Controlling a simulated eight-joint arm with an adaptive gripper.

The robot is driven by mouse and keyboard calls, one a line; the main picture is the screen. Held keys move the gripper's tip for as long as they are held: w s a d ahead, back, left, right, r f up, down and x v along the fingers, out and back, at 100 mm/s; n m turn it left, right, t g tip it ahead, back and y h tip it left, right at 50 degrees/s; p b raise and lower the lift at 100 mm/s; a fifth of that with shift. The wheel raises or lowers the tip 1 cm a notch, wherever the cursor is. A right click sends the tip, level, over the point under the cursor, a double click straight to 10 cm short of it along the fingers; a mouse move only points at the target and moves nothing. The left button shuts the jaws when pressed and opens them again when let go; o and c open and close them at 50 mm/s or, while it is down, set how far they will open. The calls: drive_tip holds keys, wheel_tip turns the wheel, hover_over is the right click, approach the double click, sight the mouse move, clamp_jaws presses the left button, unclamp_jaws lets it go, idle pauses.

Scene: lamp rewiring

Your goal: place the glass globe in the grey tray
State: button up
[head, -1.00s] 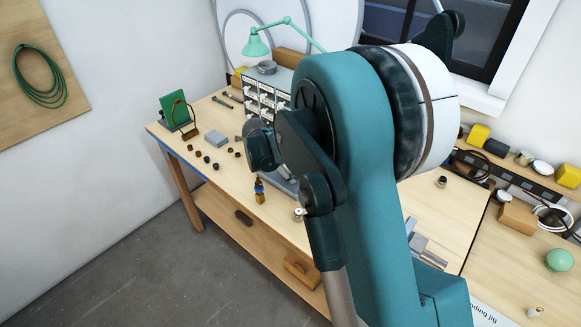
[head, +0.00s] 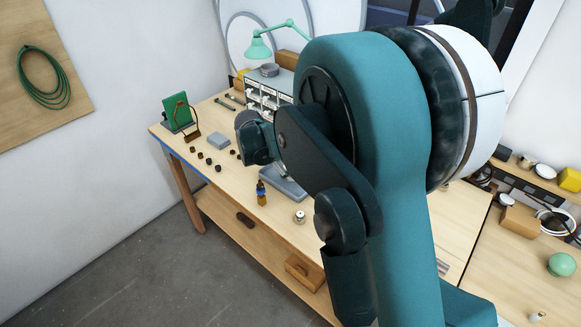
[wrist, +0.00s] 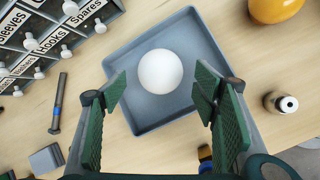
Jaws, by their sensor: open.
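The glass globe (wrist: 160,71), a smooth white ball, appears in the wrist view inside the square grey tray (wrist: 127,62), near its middle. The tray lies flat on the wooden bench, and its rim surrounds the globe. My gripper (wrist: 162,92) is open, with one green-padded finger at each side of the globe and a visible gap on both sides. How high the fingers are above the tray I cannot tell. In the head view part of the tray (head: 284,186) shows beside my arm. The globe and the gripper's fingers are hidden there.
A labelled drawer cabinet (wrist: 45,40) stands beside the tray. A yellow-orange rounded object (wrist: 275,8), a small metal-and-dark fitting (wrist: 281,102) and a blue-banded tool (wrist: 59,103) are nearby. A mint-green ball (head: 562,264) sits on the right-hand bench.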

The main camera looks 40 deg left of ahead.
drive_tip(key=v, duration=0.6)
drive_tip(key=shift+d+r, duration=0.1)
drive_tip(key=shift+r, duration=0.1)
idle(0.9)
drive_tip(key=w+d+r+m, duration=0.3)
drive_tip(key=d+r, duration=0.2)
drive_tip(key=d, duration=0.6)
drive_tip(key=w+d+r+m, duration=0.3)
drive_tip(key=d+r, duration=0.1)
drive_tip(key=d, duration=0.6)
drive_tip(key=w+d+r+m, duration=0.3)
drive_tip(key=d+r, duration=0.2)
drive_tip(key=d, duration=0.6)
drive_tip(key=s+d+r+m, duration=0.2)
drive_tip(key=d+m, duration=0.2)
drive_tip(key=d, duration=0.7)
drive_tip(key=s+d+r+m, duration=0.15)
drive_tip(key=d+m, duration=0.25)
drive_tip(key=d, duration=0.8)
drive_tip(key=s+d+f+m, duration=0.1)
drive_tip(key=s+d+m, duration=0.5)
drive_tip(key=s+d, duration=0.3)
drive_tip(key=s+d+f+m+t, duration=0.1)
drive_tip(key=s+d+m, duration=0.5)
drive_tip(key=d, duration=0.9)
drive_tip(key=s+f, duration=0.1)
drive_tip(key=s, duration=0.2)
drive_tip(key=shift+s+d+f+m, duration=0.2)
drive_tip(key=shift+s+f+m, duration=0.1)
drive_tip(key=shift+m, duration=0.1)
